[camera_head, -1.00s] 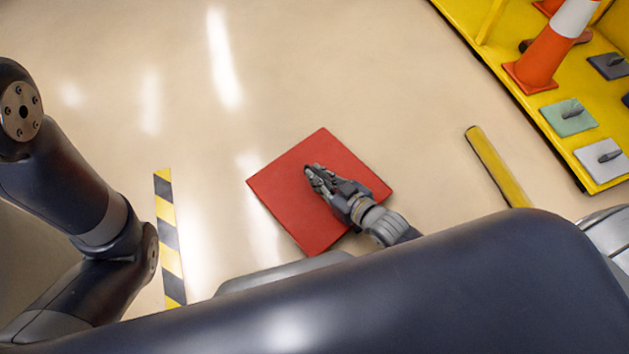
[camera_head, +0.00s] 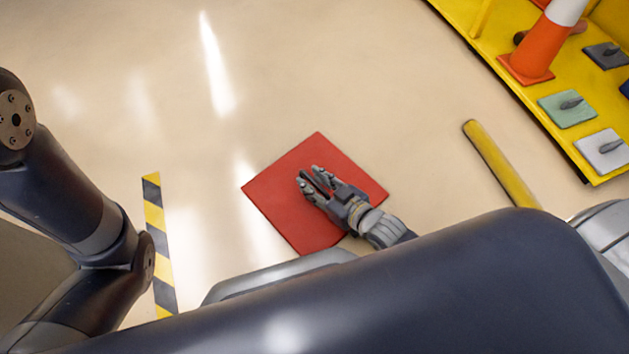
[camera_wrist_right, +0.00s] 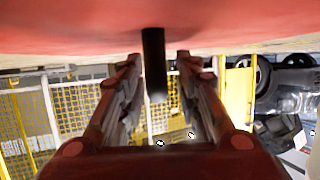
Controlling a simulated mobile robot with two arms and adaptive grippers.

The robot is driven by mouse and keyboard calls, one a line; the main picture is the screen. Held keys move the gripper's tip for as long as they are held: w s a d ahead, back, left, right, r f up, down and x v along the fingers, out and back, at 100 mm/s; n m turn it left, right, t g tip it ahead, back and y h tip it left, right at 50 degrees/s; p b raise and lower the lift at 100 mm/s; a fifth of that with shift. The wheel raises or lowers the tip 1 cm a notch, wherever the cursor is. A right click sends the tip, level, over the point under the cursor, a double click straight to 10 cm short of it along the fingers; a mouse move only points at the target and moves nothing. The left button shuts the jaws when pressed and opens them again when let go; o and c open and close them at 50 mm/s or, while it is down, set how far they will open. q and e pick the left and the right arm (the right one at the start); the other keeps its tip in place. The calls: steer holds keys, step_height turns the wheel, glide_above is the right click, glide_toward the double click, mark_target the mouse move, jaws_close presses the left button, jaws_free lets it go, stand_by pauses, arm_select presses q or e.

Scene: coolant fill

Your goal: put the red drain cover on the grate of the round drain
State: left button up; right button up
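The red drain cover (camera_head: 275,195) is a flat square plate lying on the floor in the middle of the head view. In the right wrist view the cover (camera_wrist_right: 80,32) fills the top, and its black handle (camera_wrist_right: 154,75) stands out from it. My right gripper (camera_head: 309,177) is over the cover's middle. Its fingers are open on either side of the handle, with a gap on both sides, in the right wrist view (camera_wrist_right: 158,62). The round drain and its grate are not visible. My left gripper is out of view; only left arm links show.
A yellow pallet (camera_head: 490,52) at the upper right bears an orange cone (camera_head: 537,45), a green plate (camera_head: 567,108) and a white plate (camera_head: 598,150) with handles. A yellow bar (camera_head: 495,160) lies right of the cover. A yellow-black floor stripe (camera_head: 157,225) runs at left. Floor beyond the cover is clear.

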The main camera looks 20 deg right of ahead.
steer(key=shift+r, duration=0.15)
steer(key=p+v, duration=0.7)
steer(key=v, duration=0.3)
steer(key=shift+s+d+r, duration=0.15)
steer(key=shift+s+r, duration=0.1)
steer(key=shift+s, duration=0.05)
steer(key=shift+s+d+r+p, duration=0.1)
steer(key=shift+s+d+p, duration=0.2)
steer(key=shift+s, duration=0.25)
